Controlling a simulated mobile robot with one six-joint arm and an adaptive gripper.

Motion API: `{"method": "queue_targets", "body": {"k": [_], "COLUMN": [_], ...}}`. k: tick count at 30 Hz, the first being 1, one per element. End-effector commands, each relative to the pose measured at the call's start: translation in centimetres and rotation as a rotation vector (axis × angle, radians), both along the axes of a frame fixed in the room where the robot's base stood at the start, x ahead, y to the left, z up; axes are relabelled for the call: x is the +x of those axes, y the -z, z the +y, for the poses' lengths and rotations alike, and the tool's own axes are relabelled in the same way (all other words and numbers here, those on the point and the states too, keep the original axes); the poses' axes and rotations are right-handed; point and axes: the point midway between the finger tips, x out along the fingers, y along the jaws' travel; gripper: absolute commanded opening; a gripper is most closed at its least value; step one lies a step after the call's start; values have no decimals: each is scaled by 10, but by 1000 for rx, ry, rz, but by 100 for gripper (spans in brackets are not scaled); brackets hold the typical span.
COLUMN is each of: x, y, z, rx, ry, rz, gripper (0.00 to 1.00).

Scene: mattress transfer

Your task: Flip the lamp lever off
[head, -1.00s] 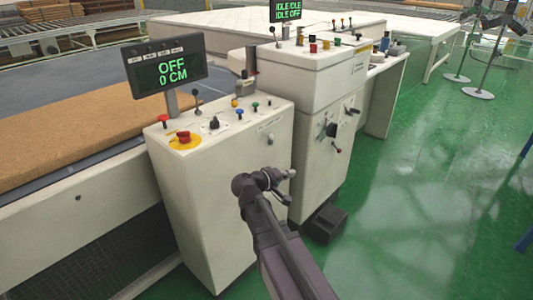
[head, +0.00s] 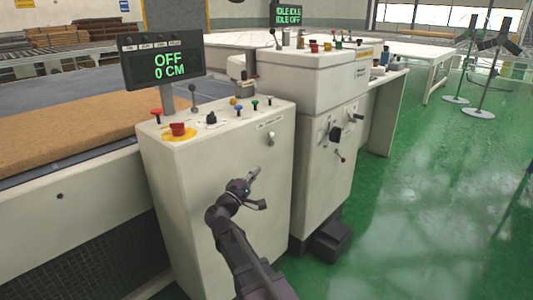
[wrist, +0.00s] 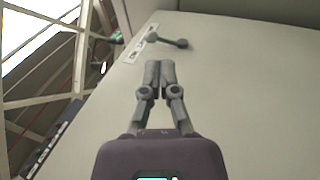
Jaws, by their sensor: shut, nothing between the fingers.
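A small grey lever (head: 270,138) sits on the front face of the near cream cabinet (head: 215,190), below a small label strip. It fits the lamp lever, but the label is too small to read. In the wrist view the lever (wrist: 168,40) lies just beyond my fingertips, beside its white label plate (wrist: 142,43). My gripper (head: 255,171) is in front of the cabinet face, below the lever and apart from it. In the wrist view my gripper (wrist: 160,68) has its fingers together and empty. I cannot tell whether the lever is on or off.
The cabinet top carries a red stop button (head: 178,129), several coloured knobs and a display (head: 162,64) reading OFF, 0 CM. A second cabinet (head: 325,140) with a crank and levers stands to the right.

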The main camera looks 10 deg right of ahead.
Motion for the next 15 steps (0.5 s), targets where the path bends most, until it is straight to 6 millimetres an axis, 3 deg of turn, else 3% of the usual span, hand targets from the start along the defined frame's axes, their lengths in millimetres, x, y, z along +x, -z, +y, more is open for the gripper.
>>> {"method": "queue_targets", "body": {"k": [1, 6, 15], "x": [2, 6, 7], "y": [8, 10, 8], "z": [7, 22, 31], "rx": [-24, -89, -126], "ry": [-11, -36, -52], "rz": [-7, -28, -40], "gripper": [0, 0, 0]}}
